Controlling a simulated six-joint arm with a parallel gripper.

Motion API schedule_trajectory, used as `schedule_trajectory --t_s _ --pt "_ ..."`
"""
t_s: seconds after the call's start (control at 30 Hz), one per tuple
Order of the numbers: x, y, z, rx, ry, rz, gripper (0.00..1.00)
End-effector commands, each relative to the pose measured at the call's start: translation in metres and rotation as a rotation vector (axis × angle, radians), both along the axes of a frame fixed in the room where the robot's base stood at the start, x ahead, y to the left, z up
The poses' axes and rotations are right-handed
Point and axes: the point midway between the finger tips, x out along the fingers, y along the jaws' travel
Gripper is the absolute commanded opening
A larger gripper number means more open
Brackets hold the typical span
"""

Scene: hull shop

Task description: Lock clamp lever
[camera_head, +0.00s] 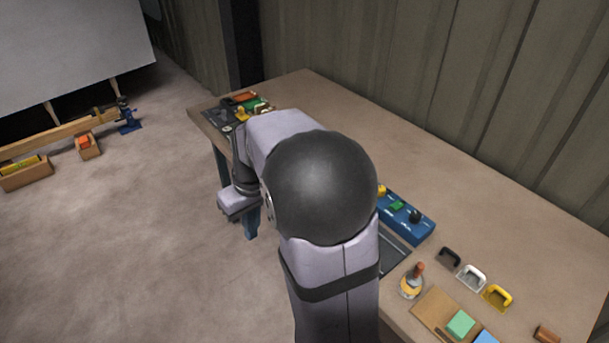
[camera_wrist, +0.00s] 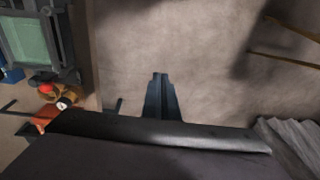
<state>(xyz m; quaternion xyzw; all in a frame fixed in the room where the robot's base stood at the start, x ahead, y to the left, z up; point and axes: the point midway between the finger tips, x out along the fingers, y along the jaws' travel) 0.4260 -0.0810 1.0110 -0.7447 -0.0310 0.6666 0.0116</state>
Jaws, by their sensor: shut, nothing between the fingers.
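A small fixture group (camera_head: 243,104) with dark, green, yellow and red-brown parts sits at the table's far left end in the head view. I cannot tell a clamp lever apart there. In the wrist view a grey frame with a pale green panel (camera_wrist: 27,40) stands at the upper left. Below it are a red and orange-brown part (camera_wrist: 46,91) and an orange piece (camera_wrist: 45,118), partly hidden by my arm's dark edge. My gripper (camera_wrist: 160,76) appears as a dark tapered shape, shut and empty, over the floor beyond the table edge.
The wooden table (camera_head: 500,210) also bears a blue box (camera_head: 406,220), several coloured handles, a bottle-like item (camera_head: 412,281) and a board with blocks. A wall runs behind it. Open floor (camera_head: 130,240) lies left, with small crates (camera_head: 27,174) further off.

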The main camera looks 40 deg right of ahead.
Motion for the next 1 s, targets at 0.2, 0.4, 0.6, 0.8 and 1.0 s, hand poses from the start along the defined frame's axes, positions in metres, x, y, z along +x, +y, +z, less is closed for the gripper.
schedule_trajectory --t_s 0.2,0.4,0.6,0.8,1.0 --pt "0.053 -0.068 0.023 0.011 -0.073 0.019 0.0" --pt "0.084 -0.134 0.043 0.005 -0.143 0.052 0.0" --pt "0.098 -0.189 0.058 -0.013 -0.204 0.086 0.0" --pt "0.101 -0.222 0.066 -0.03 -0.239 0.111 0.0" --pt "0.102 -0.232 0.068 -0.034 -0.25 0.121 0.0"
